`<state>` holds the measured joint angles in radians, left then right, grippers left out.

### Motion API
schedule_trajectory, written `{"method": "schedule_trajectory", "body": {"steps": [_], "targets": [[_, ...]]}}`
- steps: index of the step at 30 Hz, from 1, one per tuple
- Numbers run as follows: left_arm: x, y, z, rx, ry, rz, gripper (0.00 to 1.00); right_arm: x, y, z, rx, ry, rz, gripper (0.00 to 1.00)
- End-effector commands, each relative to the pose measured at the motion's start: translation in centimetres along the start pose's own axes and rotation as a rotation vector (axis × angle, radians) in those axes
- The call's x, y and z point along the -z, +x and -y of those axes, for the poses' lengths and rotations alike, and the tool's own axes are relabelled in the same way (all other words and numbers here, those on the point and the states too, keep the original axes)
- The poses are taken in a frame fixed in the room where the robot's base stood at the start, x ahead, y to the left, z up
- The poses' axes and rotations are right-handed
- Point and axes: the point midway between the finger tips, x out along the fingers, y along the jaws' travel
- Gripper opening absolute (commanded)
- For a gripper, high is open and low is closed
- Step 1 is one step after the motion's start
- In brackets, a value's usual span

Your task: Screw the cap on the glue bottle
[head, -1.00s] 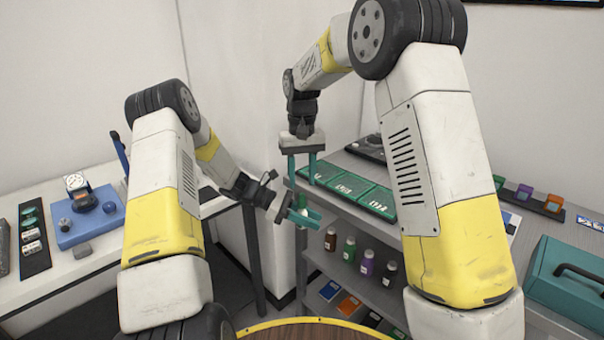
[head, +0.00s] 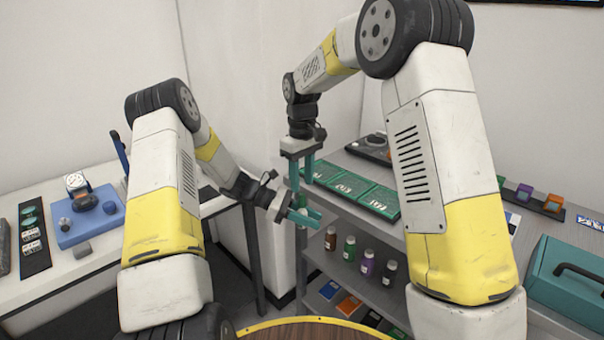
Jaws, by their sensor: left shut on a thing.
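My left gripper (head: 306,217) reaches in from the left, at the front edge of the grey shelf unit. Its teal fingers are shut on a small, pale thing, apparently the glue bottle (head: 302,209), which is mostly hidden by the fingers. My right gripper (head: 302,187) points straight down just above it, its teal fingertips close to the top of the held bottle.
Green labelled trays (head: 350,187) lie on the shelf unit's top. A teal case (head: 565,285) is at the right. A white table (head: 75,265) with a blue fixture (head: 88,222) stands left.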

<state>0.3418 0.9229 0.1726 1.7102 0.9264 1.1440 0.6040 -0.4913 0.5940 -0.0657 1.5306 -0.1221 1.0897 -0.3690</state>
Motion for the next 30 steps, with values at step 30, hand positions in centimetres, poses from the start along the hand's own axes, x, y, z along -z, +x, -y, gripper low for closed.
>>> {"method": "schedule_trajectory", "body": {"steps": [30], "targets": [[0.0,0.0,0.0,0.0,0.0,0.0,0.0,0.0,6.1,0.0,0.0,0.001,0.0,0.0]]}}
